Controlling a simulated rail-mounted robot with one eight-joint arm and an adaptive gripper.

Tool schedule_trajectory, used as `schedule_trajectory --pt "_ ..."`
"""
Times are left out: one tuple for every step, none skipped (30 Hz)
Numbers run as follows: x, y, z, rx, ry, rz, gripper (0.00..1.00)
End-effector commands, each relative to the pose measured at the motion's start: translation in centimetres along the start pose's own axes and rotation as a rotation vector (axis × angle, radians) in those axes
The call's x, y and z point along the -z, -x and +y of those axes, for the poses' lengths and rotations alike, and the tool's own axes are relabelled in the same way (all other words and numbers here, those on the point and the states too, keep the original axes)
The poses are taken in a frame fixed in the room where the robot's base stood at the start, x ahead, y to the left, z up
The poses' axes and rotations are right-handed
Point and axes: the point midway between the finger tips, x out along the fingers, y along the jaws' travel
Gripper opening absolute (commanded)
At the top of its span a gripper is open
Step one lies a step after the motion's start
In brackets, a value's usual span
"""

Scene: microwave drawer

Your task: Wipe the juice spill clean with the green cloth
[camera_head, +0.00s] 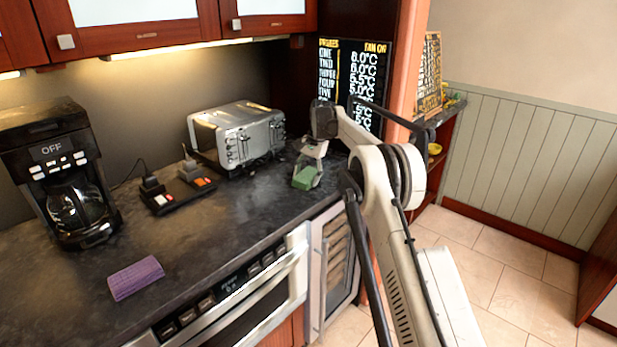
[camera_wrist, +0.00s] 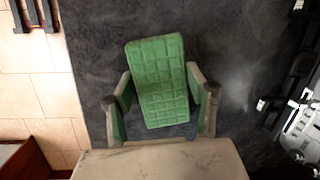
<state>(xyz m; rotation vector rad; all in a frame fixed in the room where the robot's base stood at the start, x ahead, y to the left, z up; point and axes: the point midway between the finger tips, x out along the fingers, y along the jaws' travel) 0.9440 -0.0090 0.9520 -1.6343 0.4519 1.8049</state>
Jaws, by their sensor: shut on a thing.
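The green cloth (camera_head: 304,178) is a small block with a grid pattern, near the right end of the dark counter. It fills the middle of the wrist view (camera_wrist: 157,65). My gripper (camera_head: 308,168) is shut on its two sides, with a finger on each side in the wrist view (camera_wrist: 158,92). The frames do not show clearly whether the cloth touches the counter or is just above it. I cannot make out a juice spill in either view; the cloth or arm may hide it.
A silver toaster (camera_head: 238,135) stands behind and left of the cloth. A purple sponge-like block (camera_head: 136,278) lies at the counter's left front. A coffee maker (camera_head: 60,175) and two small devices on a dark base (camera_head: 178,190) stand behind. The counter's front middle (camera_head: 215,230) is clear.

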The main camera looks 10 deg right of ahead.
Motion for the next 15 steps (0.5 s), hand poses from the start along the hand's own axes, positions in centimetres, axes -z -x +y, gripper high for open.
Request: schedule_trajectory --pt "-0.4 -0.1 -0.1 0.0 0.001 -0.001 0.12" --pt "-0.6 -0.2 -0.1 0.0 0.001 -0.001 0.12" --pt "-0.8 -0.2 -0.2 0.0 0.001 -0.001 0.12" --pt "-1.0 -0.3 -0.2 0.0 0.001 0.0 0.12" --pt "-1.2 -0.3 -0.2 0.0 0.001 0.0 0.12" --pt "-1.4 -0.3 -0.3 0.0 0.002 0.0 0.12" --pt "-1.6 -0.3 -0.3 0.0 0.002 0.0 0.12" --pt "-1.7 -0.3 -0.3 0.0 0.001 0.0 0.12" --pt "-1.8 -0.3 -0.3 0.0 0.001 0.0 0.12" --pt "-1.8 -0.3 -0.2 0.0 0.001 0.0 0.12" --pt "-1.8 -0.4 -0.2 0.0 0.001 0.0 0.12" --pt "-1.7 -0.4 -0.1 0.0 0.001 0.0 0.12" --pt "-1.7 -0.4 -0.1 0.0 0.0 0.0 0.12" --pt "-1.7 -0.4 0.0 0.0 0.0 0.0 0.12" --pt "-1.6 -0.3 0.0 0.0 0.0 0.0 0.12"
